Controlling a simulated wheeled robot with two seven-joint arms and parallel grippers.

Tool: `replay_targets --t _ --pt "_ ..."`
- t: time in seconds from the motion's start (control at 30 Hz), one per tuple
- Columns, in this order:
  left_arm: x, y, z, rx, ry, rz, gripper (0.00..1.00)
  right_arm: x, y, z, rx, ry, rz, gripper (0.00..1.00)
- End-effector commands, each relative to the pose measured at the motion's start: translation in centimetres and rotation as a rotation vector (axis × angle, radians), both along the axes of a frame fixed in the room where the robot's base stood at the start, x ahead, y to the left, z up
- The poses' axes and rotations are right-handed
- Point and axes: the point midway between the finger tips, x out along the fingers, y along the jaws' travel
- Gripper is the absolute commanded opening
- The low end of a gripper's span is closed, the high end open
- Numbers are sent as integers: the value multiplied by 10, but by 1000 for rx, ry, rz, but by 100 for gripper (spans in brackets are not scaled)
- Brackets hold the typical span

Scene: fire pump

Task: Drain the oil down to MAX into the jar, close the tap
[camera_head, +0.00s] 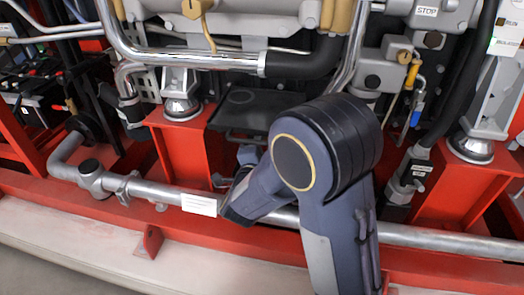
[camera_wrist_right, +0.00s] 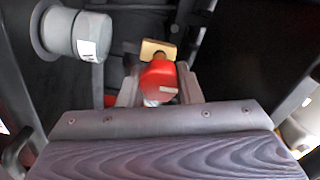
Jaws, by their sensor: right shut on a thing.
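In the right wrist view a red tap handle (camera_wrist_right: 160,80) sits between the two grey fingers of my right gripper (camera_wrist_right: 160,88), which is shut on it. A brass fitting (camera_wrist_right: 158,48) shows just beyond the handle. In the head view my right arm reaches in from the bottom over the silver pipe. Its wrist covers most of my right gripper (camera_head: 247,155), low in front of the engine, and the tap is hidden there. I cannot make out the jar, the oil level or a MAX mark in either view. My left gripper is not in view.
A grey capped cylinder (camera_wrist_right: 75,35) stands left of the tap in the wrist view. In the head view a silver pipe (camera_head: 165,192) runs along the red frame (camera_head: 190,150). A black plate (camera_head: 258,110) lies behind my wrist. Hoses and the engine crowd the space above.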

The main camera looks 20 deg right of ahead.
Motion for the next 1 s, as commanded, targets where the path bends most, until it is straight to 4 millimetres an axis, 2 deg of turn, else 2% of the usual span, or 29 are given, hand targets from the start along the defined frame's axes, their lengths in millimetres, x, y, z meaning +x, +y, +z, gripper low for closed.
replay_targets --t 0.2,0.7,0.73,0.9,1.0 --pt "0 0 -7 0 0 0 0 0 0 -2 51 -36 0 9" --pt "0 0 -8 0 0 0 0 0 0 -1 64 -45 0 9" --pt "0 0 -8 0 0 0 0 0 0 -1 64 -45 0 33" --pt "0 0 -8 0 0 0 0 0 0 -1 63 -45 0 53" --pt "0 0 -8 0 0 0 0 0 0 -1 62 -45 1 53"
